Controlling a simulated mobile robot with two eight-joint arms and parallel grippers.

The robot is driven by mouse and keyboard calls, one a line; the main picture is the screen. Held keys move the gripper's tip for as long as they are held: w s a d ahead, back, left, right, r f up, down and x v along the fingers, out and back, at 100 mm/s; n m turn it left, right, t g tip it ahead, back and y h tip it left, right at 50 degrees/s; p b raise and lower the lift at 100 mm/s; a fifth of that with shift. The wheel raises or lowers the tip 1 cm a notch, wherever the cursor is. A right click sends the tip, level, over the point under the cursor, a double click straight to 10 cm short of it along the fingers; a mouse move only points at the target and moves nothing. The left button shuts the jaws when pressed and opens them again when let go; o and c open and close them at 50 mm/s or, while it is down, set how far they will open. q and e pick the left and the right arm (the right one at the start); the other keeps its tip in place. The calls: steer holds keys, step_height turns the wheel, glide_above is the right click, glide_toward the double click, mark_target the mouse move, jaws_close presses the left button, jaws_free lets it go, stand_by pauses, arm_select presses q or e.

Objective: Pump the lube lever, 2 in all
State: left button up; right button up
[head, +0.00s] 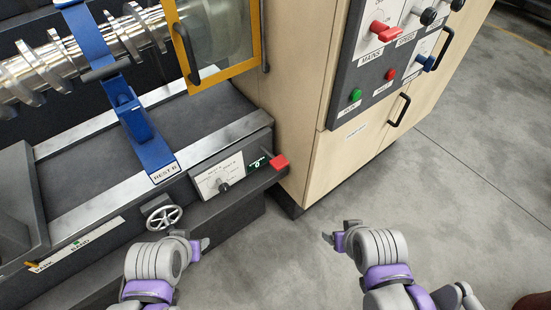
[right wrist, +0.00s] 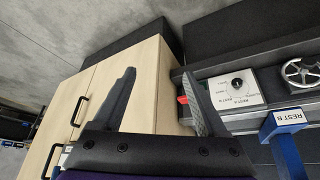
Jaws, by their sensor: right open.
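A short lever with a red grip (head: 279,162) sticks out from the front of the machine bed, at the right end. A small green display reading 0 (head: 258,162) sits beside it; its label is too small to read. In the right wrist view the red grip (right wrist: 182,100) shows small, just left of one finger and partly covered. My right gripper (head: 338,238) is open and empty, apart from the lever, lower right of it in the head view; its two spread fingers fill the middle of the right wrist view (right wrist: 162,98). My left gripper (head: 199,244) is below the bed front, near the handwheel, its opening unclear.
A handwheel (head: 164,217) and a white dial panel (head: 219,180) are on the bed front. A blue rest (head: 135,120) spans the bed. A wooden cabinet (head: 290,80) with a control panel (head: 350,88) stands behind the lever. The floor (head: 450,200) to the right is clear.

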jaws_close()
stand_by(1.5)
